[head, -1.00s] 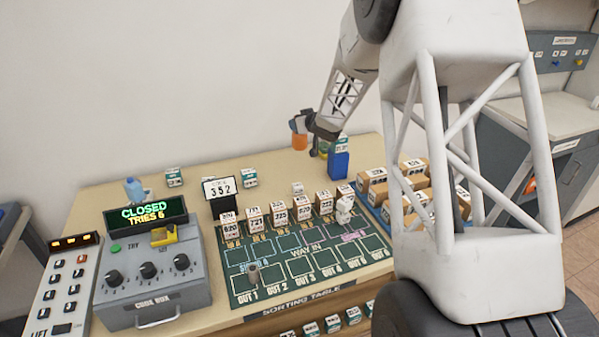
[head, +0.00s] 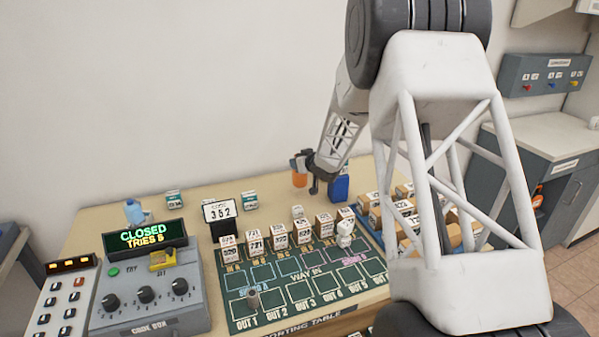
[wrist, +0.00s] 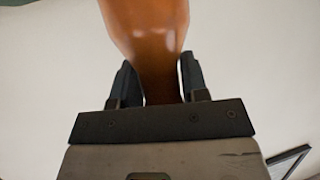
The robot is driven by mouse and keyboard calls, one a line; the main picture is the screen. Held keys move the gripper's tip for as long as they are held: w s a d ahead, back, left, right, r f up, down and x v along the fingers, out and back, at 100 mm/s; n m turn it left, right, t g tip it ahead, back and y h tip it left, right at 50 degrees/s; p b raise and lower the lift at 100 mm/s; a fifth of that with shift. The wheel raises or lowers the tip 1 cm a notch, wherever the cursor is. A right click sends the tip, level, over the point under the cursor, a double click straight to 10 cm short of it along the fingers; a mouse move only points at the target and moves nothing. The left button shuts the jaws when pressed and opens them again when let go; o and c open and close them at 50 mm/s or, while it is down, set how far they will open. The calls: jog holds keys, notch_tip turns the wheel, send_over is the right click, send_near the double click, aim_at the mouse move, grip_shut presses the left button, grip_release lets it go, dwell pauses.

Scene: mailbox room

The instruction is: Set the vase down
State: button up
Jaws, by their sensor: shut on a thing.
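The vase (wrist: 150,40) is glossy orange-brown. In the wrist view its narrow part sits between both fingers of my gripper (wrist: 160,85), which is shut on it. In the head view the vase (head: 300,179) shows as a small orange shape at the far side of the table, left of a blue container (head: 340,188). My gripper (head: 308,172) is beside it there, partly dark against the wall. I cannot tell whether the vase's base touches the table.
The sorting table (head: 130,190) has clear surface left of the vase. Several numbered boxes (head: 278,236) stand on a green mat (head: 240,310). A code sign (head: 218,211) and the code box (head: 150,290) are to the left. A tray of brown boxes (head: 375,214) is at right.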

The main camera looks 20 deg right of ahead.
jog(key=shift+f, duration=1.85)
jog(key=shift+f, duration=0.15)
jog(key=o, duration=1)
jog(key=shift+o, duration=0.2)
jog(key=shift+v, duration=0.85)
jog(key=v, duration=1)
jog(key=shift+r, duration=0.25)
jog(key=shift+s, duration=0.2)
